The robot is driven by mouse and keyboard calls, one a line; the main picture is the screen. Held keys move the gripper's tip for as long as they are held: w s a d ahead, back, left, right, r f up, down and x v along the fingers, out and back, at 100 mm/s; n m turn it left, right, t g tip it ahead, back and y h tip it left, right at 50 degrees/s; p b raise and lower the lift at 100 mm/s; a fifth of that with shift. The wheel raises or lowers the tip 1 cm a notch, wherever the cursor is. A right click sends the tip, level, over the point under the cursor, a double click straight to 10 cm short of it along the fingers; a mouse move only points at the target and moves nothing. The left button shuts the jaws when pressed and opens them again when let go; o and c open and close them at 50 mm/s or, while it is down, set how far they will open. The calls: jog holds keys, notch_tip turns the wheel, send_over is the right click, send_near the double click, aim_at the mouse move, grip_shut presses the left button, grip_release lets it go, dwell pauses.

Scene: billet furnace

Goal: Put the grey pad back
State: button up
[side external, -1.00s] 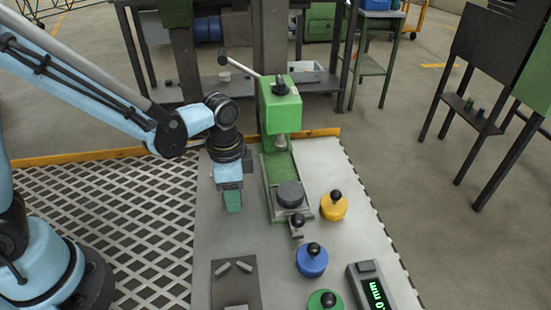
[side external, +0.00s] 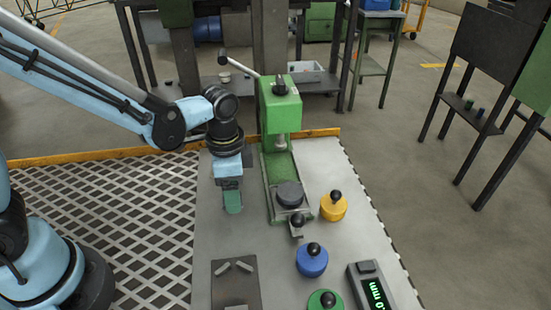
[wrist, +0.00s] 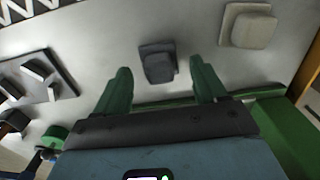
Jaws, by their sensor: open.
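My gripper (side external: 232,202) hangs over the pale table left of the green press, pointing down. In the wrist view its two green fingers (wrist: 160,72) are apart. A dark grey block-shaped pad (wrist: 158,62) lies in the space between the fingertips, with a gap visible on both sides. A lighter grey-beige pad (wrist: 248,25) on a square base sits further off at the upper right of the wrist view. I cannot make out either pad in the side view. Whether the fingertips are level with the dark pad is unclear.
The green press (side external: 280,105), with a round dark disc (side external: 290,194) on its base, stands close to the right. Yellow (side external: 333,207), blue (side external: 312,262) and green (side external: 323,301) knobbed pieces, a display (side external: 371,287) and a dark plate (side external: 236,284) are nearer the front.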

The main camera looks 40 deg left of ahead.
notch_tip(320, 180, up, 11)
jog(key=s+a+n+t, duration=0.4)
jog(key=a+n+t, duration=0.3)
jog(key=a+n, duration=0.2)
jog(key=shift+r, duration=0.2)
